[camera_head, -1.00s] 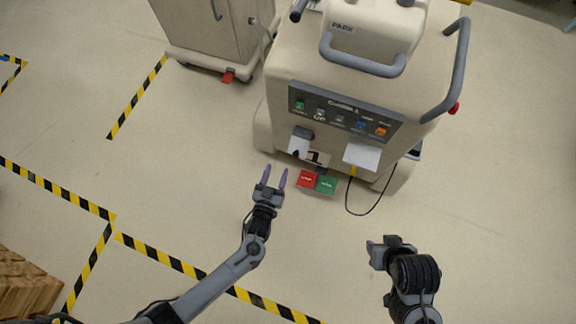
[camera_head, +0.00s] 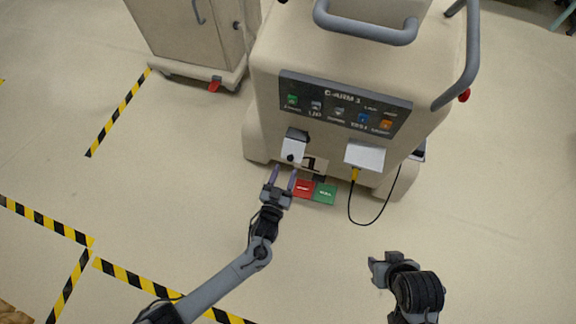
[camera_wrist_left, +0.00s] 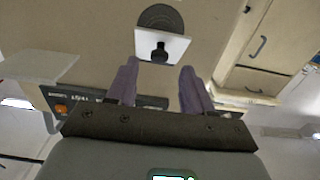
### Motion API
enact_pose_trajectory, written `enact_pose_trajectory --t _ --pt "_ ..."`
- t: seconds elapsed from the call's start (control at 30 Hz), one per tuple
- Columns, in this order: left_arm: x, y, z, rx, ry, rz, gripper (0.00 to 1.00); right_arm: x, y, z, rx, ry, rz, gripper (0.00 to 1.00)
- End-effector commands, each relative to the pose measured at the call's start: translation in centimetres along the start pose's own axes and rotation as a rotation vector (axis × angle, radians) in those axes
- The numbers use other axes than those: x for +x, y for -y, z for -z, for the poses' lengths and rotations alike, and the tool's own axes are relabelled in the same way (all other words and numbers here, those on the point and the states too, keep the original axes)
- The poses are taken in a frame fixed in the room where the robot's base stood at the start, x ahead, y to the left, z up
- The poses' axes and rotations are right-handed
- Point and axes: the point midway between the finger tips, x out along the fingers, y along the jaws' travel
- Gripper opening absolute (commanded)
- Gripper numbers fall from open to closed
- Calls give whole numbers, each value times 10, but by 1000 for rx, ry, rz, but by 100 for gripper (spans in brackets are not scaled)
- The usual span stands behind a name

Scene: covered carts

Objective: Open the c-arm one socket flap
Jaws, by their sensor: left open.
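The C-arm cart (camera_head: 265,115) is a beige cabinet with a dark button panel (camera_head: 345,105) on its front. Below the panel, at the left, is a small white socket flap (camera_head: 292,152) with a black knob and a dark rounded part above it. In the left wrist view the flap (camera_wrist_left: 178,46) lies just beyond my fingertips, roughly centred between them. My left gripper (camera_head: 284,175) is open and empty, pointing at the flap from below with a gap left. My right gripper (camera_head: 384,262) hangs at the lower right, away from the cart; its jaws are unclear.
A second white flap (camera_head: 365,156) juts out to the right, with a yellow plug (camera_head: 355,174) and black cable (camera_head: 363,222) below it. Red (camera_head: 303,188) and green (camera_head: 325,194) plates sit low at the front. Another cart (camera_head: 185,40) stands behind left. The floor in front is clear.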

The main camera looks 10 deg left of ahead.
Motion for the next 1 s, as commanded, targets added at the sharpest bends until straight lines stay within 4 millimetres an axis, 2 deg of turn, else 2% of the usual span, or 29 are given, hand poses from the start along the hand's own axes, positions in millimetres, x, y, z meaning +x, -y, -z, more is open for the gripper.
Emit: enact_pose_trajectory --t 0.1,0.3,0.7,1.0 --pt "18 0 -2 0 -3 0 51 11 1 -3 2 1 2 43" --pt "34 -1 -1 -1 0 -1 51 17 3 -5 7 1 6 43" --pt "39 -1 0 -1 1 -1 51 18 4 -6 9 2 9 43" --pt "39 0 0 -1 1 -1 5 18 3 -6 7 3 7 43"
